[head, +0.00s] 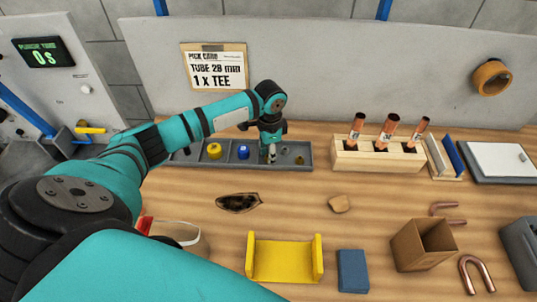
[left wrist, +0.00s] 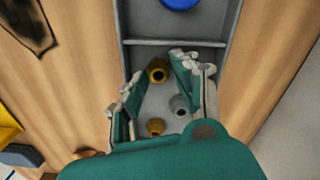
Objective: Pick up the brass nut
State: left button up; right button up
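My left gripper (head: 270,155) points down over the right end of the grey sectioned tray (head: 192,164). In the left wrist view the gripper (left wrist: 157,68) is open, with nothing between its fingers held. A brass nut (left wrist: 158,70) with a dark hole shows between the fingertips. A second brass-coloured ring-shaped piece (left wrist: 156,126) lies nearer the palm, and a grey metal nut (left wrist: 179,104) lies near the right finger. All three are in the same tray section. In the head view the gripper partly hides this section. My right gripper is not in view.
Other tray sections hold a yellow piece (head: 214,150) and a blue piece (head: 243,152). A wooden block (head: 350,158) with copper tubes stands right of the tray. In front are a burnt patch (head: 238,202), a yellow cradle (head: 284,262), a blue block (head: 352,270) and a cardboard box (head: 422,244).

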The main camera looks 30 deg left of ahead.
pick_arm(q)
jog(key=shift+f, duration=0.25)
grip_shut()
jog(key=shift+r, duration=0.15)
